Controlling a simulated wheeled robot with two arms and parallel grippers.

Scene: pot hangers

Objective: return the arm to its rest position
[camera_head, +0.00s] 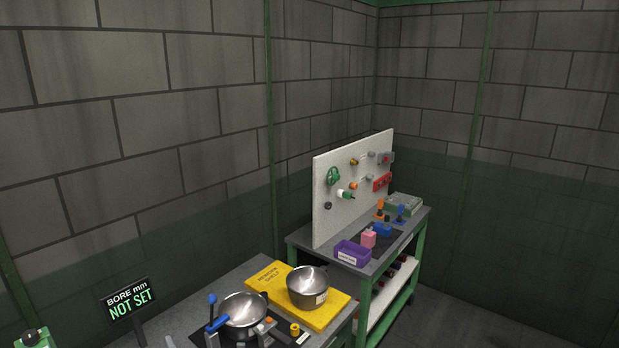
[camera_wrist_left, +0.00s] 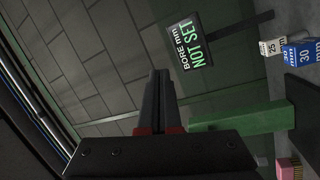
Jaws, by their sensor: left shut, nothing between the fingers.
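My left gripper (camera_wrist_left: 161,76) shows in the left wrist view, its two dark fingers together with nothing between them. It is clear of the pots and points toward the grey block wall (camera_wrist_left: 85,50). I cannot make it out in the head view. My right gripper is in neither view. In the head view one metal pot (camera_head: 243,313) sits in a fixture with a blue-knobbed lever (camera_head: 212,299) on the near bench. A second pot (camera_head: 307,285) stands on the yellow rework shelf (camera_head: 335,311).
A black sign (camera_head: 130,303) reading "BORE mm NOT SET" stands left of the fixture; it also shows in the wrist view (camera_wrist_left: 190,45). Behind is a bench with a pegboard (camera_head: 330,225), a purple bin (camera_head: 352,254) and small coloured parts. Labelled blocks (camera_wrist_left: 300,53) show at the wrist view's right.

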